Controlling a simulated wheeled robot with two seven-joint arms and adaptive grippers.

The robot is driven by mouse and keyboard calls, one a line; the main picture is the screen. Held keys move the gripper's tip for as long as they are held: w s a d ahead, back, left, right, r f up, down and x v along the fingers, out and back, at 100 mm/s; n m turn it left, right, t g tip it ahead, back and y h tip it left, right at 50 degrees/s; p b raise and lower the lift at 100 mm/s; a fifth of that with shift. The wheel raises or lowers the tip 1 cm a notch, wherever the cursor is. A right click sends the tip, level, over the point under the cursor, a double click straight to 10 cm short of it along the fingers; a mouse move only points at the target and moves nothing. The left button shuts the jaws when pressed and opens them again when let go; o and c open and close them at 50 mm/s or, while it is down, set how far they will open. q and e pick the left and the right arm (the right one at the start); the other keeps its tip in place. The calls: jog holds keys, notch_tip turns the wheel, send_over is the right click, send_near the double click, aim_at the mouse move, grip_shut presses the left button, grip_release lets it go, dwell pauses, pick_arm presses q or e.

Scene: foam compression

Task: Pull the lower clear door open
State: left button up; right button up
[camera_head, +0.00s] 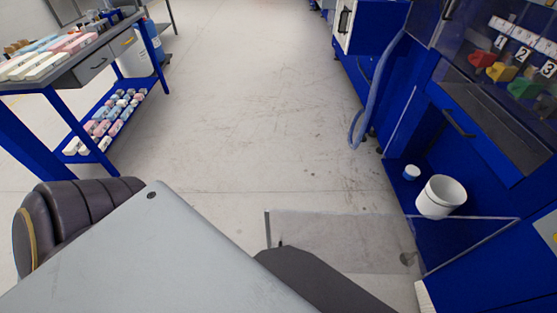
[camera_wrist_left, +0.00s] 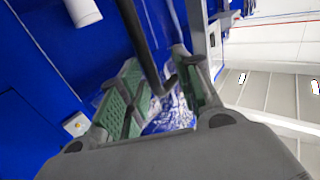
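The lower clear door (camera_head: 345,235) stands swung out from the blue machine, over the floor, in the head view. The open lower compartment (camera_head: 408,195) shows behind it. In the left wrist view, a dark bar handle (camera_wrist_left: 138,35) runs down between the fingers of my left gripper (camera_wrist_left: 156,60). The green-padded fingers are apart, one on each side of the handle; I cannot tell whether either touches it. In the head view my left gripper's fingers are not clearly visible. My right gripper is in neither view.
A white bucket (camera_head: 441,197) and a small white-and-blue container (camera_head: 411,173) are in the compartment. A dark handle (camera_head: 458,124) and numbered colored parts (camera_head: 497,70) are above. A blue cart (camera_head: 110,100) with blocks stands at left. The middle floor is clear.

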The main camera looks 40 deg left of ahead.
pick_arm(q)
jog(key=s, duration=0.9)
jog(key=shift+f, duration=0.2)
jog(key=shift+s, duration=0.1)
